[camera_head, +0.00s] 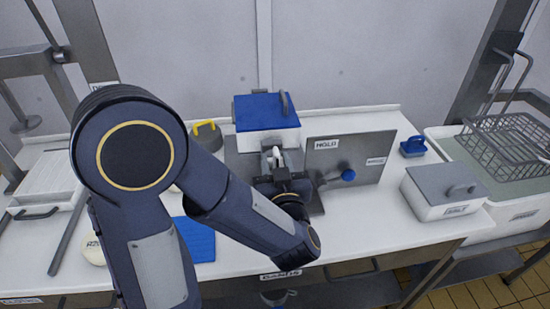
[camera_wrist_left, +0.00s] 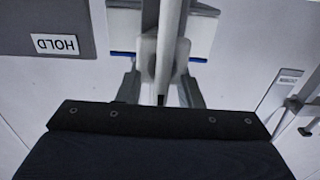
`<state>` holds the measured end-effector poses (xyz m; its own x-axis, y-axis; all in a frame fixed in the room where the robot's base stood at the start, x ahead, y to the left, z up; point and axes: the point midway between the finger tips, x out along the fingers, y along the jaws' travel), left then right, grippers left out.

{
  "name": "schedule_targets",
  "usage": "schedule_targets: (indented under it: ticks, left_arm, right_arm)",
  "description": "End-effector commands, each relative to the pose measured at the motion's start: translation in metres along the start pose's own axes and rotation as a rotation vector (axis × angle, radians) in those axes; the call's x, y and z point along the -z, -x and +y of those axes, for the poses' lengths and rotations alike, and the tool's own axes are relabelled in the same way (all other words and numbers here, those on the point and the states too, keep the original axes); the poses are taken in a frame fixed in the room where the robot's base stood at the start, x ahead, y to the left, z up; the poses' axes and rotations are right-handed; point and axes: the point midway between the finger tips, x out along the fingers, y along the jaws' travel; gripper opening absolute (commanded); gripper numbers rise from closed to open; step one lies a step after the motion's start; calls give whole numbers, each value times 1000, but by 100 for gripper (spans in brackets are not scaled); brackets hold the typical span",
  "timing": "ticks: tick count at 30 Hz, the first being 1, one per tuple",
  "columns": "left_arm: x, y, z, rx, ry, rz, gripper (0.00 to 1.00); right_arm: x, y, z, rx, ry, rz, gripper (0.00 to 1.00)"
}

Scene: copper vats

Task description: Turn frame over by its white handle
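A grey plate (camera_head: 245,158), partly hidden by my left arm, lies on the white bench in front of a blue-lidded white box. A white upright piece (camera_head: 279,158), which looks like the white handle, stands between the fingertips of my left gripper (camera_head: 273,160). In the left wrist view the two fingers (camera_wrist_left: 160,88) stand apart, one on each side of a pale rounded piece (camera_wrist_left: 152,66) and a long bar. I cannot tell whether they press on it. The frame's outline is mostly hidden. My right gripper is not in view.
The blue-lidded box (camera_head: 268,112) stands close behind the gripper. A grey board labelled HOLD (camera_head: 322,160), with a blue knob (camera_head: 348,175), is at its right. A grey-lidded box (camera_head: 440,205) and wire basket (camera_head: 515,140) are farther right. A blue mat (camera_head: 199,240) lies left.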

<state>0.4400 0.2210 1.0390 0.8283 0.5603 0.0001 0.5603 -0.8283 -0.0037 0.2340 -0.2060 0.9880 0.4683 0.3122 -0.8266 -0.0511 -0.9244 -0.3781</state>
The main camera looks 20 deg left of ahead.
Motion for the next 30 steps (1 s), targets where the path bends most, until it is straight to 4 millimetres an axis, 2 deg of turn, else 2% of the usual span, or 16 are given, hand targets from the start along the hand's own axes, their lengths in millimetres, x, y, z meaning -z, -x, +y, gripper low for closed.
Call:
schedule_targets:
  ticks: [3, 11, 19, 30]
  left_arm:
    - [0, -8, -1, 1, -1, 0, 33]
    - [0, -9, 0, -1, 0, 0, 33]
    - [0, -9, 0, -1, 0, 0, 0]
    - [0, -10, 0, -1, -3, 0, 0]
  right_arm:
    - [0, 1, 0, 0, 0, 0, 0]
    - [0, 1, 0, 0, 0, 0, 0]
    - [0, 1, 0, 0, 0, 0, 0]
    - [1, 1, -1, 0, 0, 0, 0]
